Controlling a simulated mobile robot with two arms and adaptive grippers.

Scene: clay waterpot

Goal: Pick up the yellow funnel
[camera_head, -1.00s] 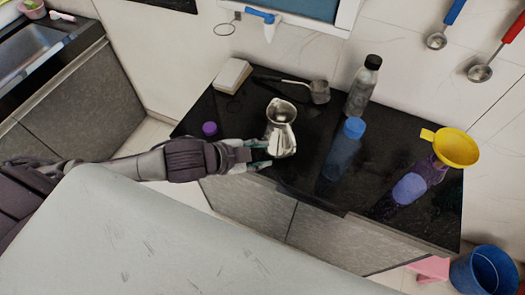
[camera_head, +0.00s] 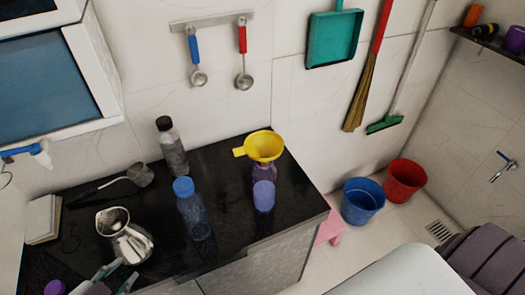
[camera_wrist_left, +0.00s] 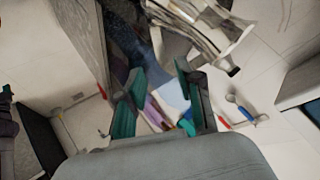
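The yellow funnel (camera_head: 265,146) is at the back right of the black counter in the head view, wide mouth up with its tab pointing left. It appears to rest on a purple see-through bottle (camera_head: 264,173); its spout is hidden. My left gripper (camera_head: 117,277) is at the counter's front left, beside the metal pitcher (camera_head: 126,240) and well left of the funnel. In the left wrist view its teal fingers (camera_wrist_left: 160,72) are apart, and the metal pitcher (camera_wrist_left: 205,25) shows beyond them. The funnel is not clear there. My right gripper is not in view.
A black-capped bottle (camera_head: 172,149) stands behind. Ladles (camera_head: 243,80) hang above. Blue (camera_head: 362,203) and red (camera_head: 404,183) buckets stand right of the counter.

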